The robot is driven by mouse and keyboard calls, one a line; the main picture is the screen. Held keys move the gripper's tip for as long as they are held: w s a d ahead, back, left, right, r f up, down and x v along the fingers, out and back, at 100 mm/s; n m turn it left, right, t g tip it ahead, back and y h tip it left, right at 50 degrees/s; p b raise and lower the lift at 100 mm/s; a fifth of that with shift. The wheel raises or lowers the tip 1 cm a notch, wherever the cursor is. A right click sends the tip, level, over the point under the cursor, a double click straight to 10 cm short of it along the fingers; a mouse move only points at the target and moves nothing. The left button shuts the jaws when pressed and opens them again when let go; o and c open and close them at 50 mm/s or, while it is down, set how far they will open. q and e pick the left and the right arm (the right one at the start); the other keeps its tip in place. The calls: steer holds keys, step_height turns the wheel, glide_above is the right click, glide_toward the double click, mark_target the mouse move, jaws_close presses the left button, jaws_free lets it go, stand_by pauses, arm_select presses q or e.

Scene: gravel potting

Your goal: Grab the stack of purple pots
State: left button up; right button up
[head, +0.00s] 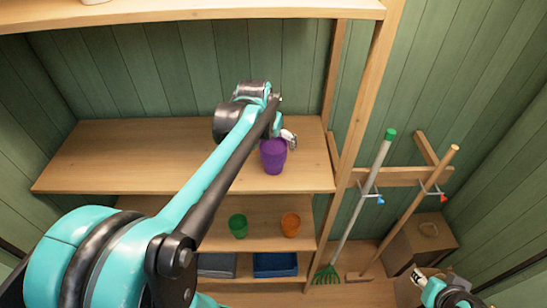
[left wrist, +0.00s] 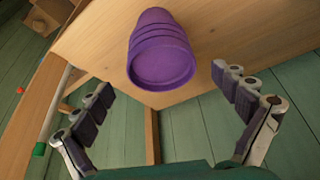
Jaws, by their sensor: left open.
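The stack of purple pots (head: 273,158) stands on the upper wooden shelf, near its right front part. Several nested rims show on it in the left wrist view (left wrist: 162,55). My left gripper (head: 289,139) is at the stack's upper right in the head view, partly hidden by my arm. In the left wrist view its fingers (left wrist: 163,82) are spread wide with nothing between their pads, and the stack lies ahead, between the two finger lines. I see no clear contact. My right gripper (head: 420,277) shows only in small part at the bottom right, its fingers unclear.
The shelf board (head: 130,150) is bare to the left. A wooden post (head: 350,130) stands just right of the stack. A green pot (head: 238,225) and an orange pot (head: 290,224) stand on the shelf below. A rake (head: 360,205) hangs at the right.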

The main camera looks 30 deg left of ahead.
mark_target(273, 151)
arm_select(q)
steer(key=x, duration=0.2)
steer(key=s+x, duration=0.1)
steer(key=x, duration=0.2)
steer(key=shift+w+f+p, duration=0.1)
steer(key=shift+f+p, duration=0.2)
steer(key=shift+p, duration=0.1)
steer(key=shift+w+a+f, duration=0.1)
steer(key=shift+w+f, duration=0.1)
steer(key=shift+f, duration=0.1)
steer(key=shift+s+r, duration=0.1)
steer(key=shift+s, duration=0.05)
steer(key=c, duration=1.4)
